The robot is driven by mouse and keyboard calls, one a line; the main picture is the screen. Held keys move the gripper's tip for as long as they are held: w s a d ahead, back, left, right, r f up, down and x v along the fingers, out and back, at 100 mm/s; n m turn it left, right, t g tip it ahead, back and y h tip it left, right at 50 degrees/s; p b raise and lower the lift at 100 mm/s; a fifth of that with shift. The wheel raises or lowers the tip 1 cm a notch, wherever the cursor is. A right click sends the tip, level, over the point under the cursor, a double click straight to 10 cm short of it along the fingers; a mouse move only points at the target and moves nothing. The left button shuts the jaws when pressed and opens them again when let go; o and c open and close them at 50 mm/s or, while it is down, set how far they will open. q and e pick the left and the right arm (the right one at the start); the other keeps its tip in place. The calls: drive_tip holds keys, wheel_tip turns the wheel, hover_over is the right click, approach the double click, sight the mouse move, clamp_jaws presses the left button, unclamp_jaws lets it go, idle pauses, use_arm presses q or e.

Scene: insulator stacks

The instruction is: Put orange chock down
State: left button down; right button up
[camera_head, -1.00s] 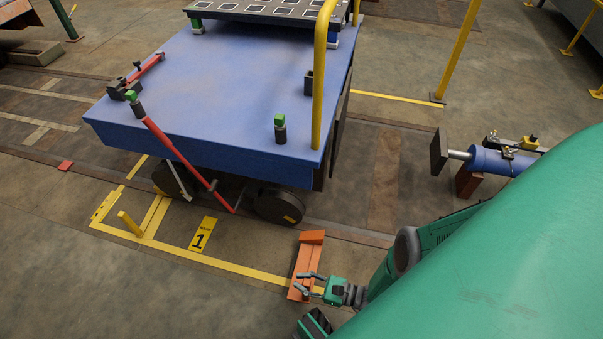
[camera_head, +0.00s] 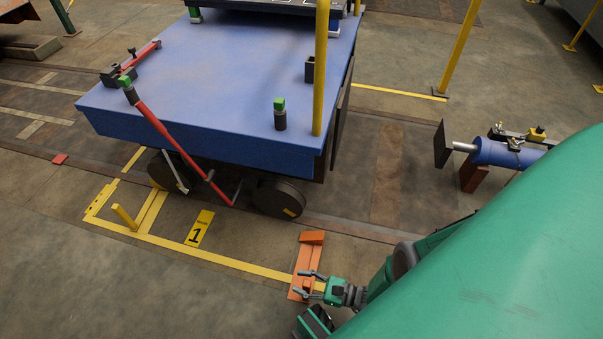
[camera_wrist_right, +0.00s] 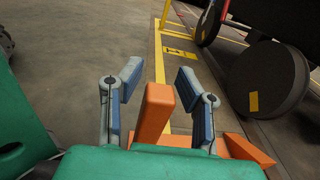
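The orange chock (camera_head: 306,259) lies on the floor across the yellow floor line, to the right of the cart's near wheel. Its upright orange post (camera_wrist_right: 158,112) shows in the right wrist view, with its base partly hidden by my gripper. My right gripper (camera_head: 308,283) is low over the near end of the chock. In the right wrist view the right gripper (camera_wrist_right: 158,88) has its fingers on either side of the post, with a gap on both sides. It is open. My left gripper is not in view.
A blue cart (camera_head: 220,90) with dark wheels (camera_head: 279,200) stands behind the chock. A blue buffer (camera_head: 497,153) is at right. Floor at the lower left is clear.

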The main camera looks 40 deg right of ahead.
drive_tip(key=v, duration=1.2)
drive_tip(key=shift+p, duration=0.35)
